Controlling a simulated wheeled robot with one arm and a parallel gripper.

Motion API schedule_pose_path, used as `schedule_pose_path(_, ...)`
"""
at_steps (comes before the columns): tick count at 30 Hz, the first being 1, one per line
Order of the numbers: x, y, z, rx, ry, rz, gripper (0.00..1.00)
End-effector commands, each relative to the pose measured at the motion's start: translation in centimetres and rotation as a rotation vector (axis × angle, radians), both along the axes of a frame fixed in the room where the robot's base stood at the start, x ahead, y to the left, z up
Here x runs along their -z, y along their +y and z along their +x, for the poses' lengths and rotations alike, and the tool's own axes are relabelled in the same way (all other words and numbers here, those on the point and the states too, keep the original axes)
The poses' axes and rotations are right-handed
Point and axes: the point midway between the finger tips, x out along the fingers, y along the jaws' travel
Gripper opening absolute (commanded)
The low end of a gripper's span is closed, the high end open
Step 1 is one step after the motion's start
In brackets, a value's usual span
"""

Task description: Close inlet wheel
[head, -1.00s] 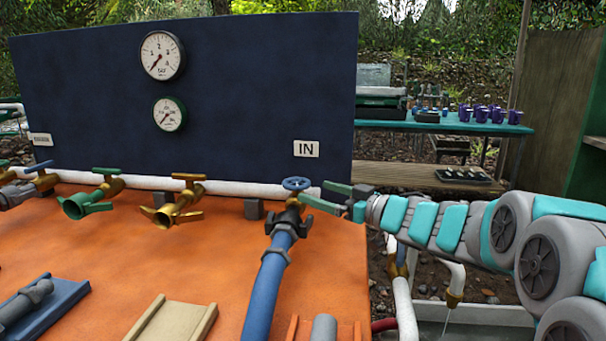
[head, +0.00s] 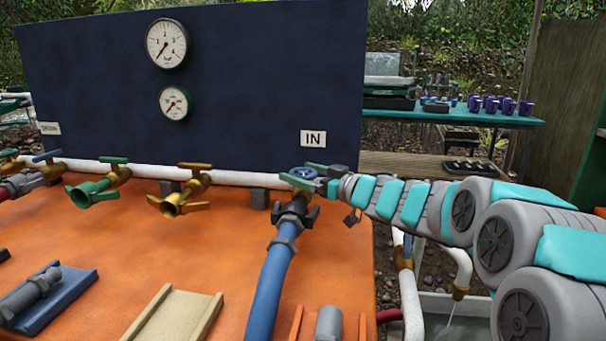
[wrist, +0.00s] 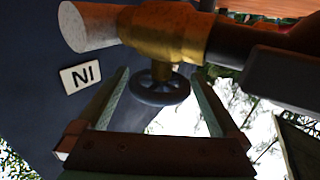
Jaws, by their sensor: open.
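The blue inlet wheel (head: 304,173) sits on the valve (head: 292,212) at the top end of the blue hose (head: 268,285), below the IN label (head: 313,138). It also shows in the wrist view as a dark spoked wheel (wrist: 159,88) on a brass body (wrist: 165,35). My gripper (head: 306,175) is at the wheel and partly covers it in the head view. In the wrist view, the green fingers of my gripper (wrist: 161,75) are open, one on each side of the wheel, with gaps visible. I cannot tell how far the wheel is turned.
Brass (head: 181,190) and green (head: 98,187) valves stand left on the orange bench (head: 110,255). The dark blue panel (head: 250,85) with two gauges rises behind. A green table (head: 450,117) with purple cups is at the back right.

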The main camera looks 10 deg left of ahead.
Motion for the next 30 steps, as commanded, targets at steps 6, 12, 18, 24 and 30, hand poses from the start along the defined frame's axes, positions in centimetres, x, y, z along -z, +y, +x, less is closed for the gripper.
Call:
schedule_pose_path(6, 0.04, -0.02, 0.0, 0.0, 0.0, -0.001, 0.91)
schedule_pose_path(12, 0.05, -0.03, -0.01, 0.0, 0.0, -0.001, 0.69)
schedule_pose_path(18, 0.07, -0.02, -0.01, 0.0, 0.0, -0.001, 0.46)
schedule_pose_path(24, 0.08, -0.02, -0.02, 0.0, 0.0, -0.001, 0.29)
schedule_pose_path(30, 0.33, 0.17, -0.08, 0.058, -0.001, 0.0, 0.29)
